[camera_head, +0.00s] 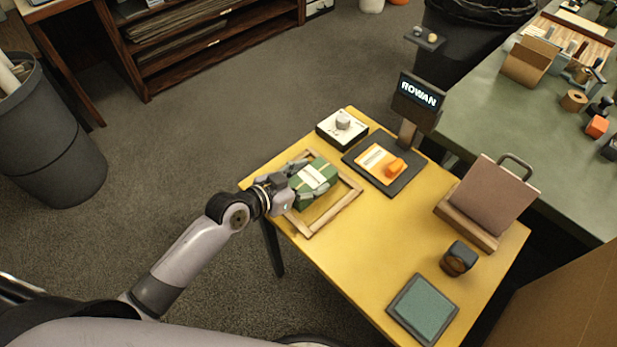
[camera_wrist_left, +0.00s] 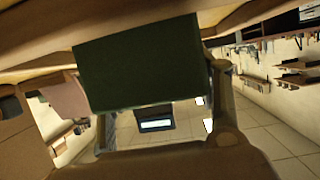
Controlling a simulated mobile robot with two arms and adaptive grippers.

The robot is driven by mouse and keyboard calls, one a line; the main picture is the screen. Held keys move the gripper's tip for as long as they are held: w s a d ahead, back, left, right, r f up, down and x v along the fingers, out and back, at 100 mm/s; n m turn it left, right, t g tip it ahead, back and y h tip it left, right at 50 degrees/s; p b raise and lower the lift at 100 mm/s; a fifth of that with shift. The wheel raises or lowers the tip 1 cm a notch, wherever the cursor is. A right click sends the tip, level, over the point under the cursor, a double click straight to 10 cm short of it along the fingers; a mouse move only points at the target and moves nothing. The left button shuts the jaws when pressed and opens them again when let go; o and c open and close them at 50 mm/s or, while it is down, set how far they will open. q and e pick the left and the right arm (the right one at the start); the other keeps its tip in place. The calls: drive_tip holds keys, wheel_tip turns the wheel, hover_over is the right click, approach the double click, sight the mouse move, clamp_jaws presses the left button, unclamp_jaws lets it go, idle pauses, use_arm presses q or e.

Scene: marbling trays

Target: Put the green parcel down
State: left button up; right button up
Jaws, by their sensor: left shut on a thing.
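The green parcel (camera_head: 318,176) has a pale band across its top. My left gripper (camera_head: 308,183) is shut on it, with a finger on each side. The parcel is over the opening of a wooden frame (camera_head: 337,213) on the yellow table (camera_head: 390,235), at the table's left end. I cannot tell whether its underside touches the table. In the left wrist view the parcel (camera_wrist_left: 140,62) is a dark green block between the fingers, close to a tan surface along the top. My right gripper is not in view.
A white box with a knob (camera_head: 342,128) and a dark stand with an orange item (camera_head: 383,168) under a ROWAN sign (camera_head: 417,95) stand behind the frame. A brown panel (camera_head: 488,197), a dark block (camera_head: 459,259) and a teal pad (camera_head: 424,308) are right. The table's middle is clear.

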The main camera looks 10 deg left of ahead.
use_arm(q)
drive_tip(key=o, duration=1.4)
drive_tip(key=shift+o, duration=0.2)
drive_tip(key=v, duration=1.2)
drive_tip(key=shift+r, duration=0.2)
drive_tip(key=shift+f, duration=0.1)
